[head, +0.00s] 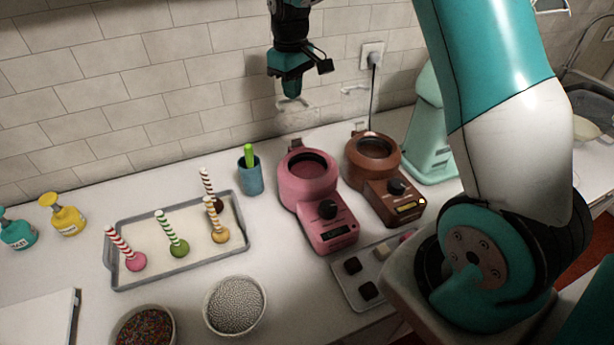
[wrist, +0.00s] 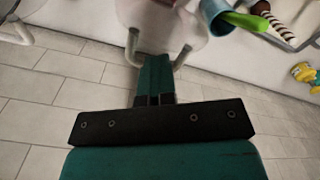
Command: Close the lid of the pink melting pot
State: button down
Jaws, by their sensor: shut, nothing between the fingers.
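The pink melting pot (head: 317,200) stands on the counter with its round bowl uncovered. Its clear lid (head: 297,122) stands raised at the back of the pot, near the tiled wall, with a grey handle (head: 292,101) facing the wall. My gripper (head: 291,92) is shut and empty, pointing down at this handle from above. In the wrist view the closed fingers (wrist: 155,72) overlap the middle of the handle (wrist: 133,46), whose two posts show on either side. The clear lid (wrist: 190,22) lies just beyond. I cannot tell whether the fingers touch the handle.
A brown melting pot (head: 385,175) with a raised lid stands close on the right, before a mint-coloured appliance (head: 428,135). A blue cup (head: 251,177) with a green tool is on the left, then a tray (head: 118,284) of cake pops. Bowls of sprinkles (head: 235,305) sit in front.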

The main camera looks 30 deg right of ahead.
jog(key=s+a+f+b, duration=0.2)
jog(key=s+f+b, duration=0.2)
jog(key=s, duration=0.7)
jog(key=shift+a+f+b, duration=0.15)
jog(key=shift+f+b, duration=0.25)
jog(key=shift+f, duration=0.15)
dwell(0.7)
jog(key=shift+s, duration=0.1)
jog(key=s+r+p, duration=0.3)
jog(key=r+p, duration=0.3)
jog(key=r, duration=0.1)
jog(key=shift+a+r, duration=0.25)
jog(key=shift+a, duration=0.05)
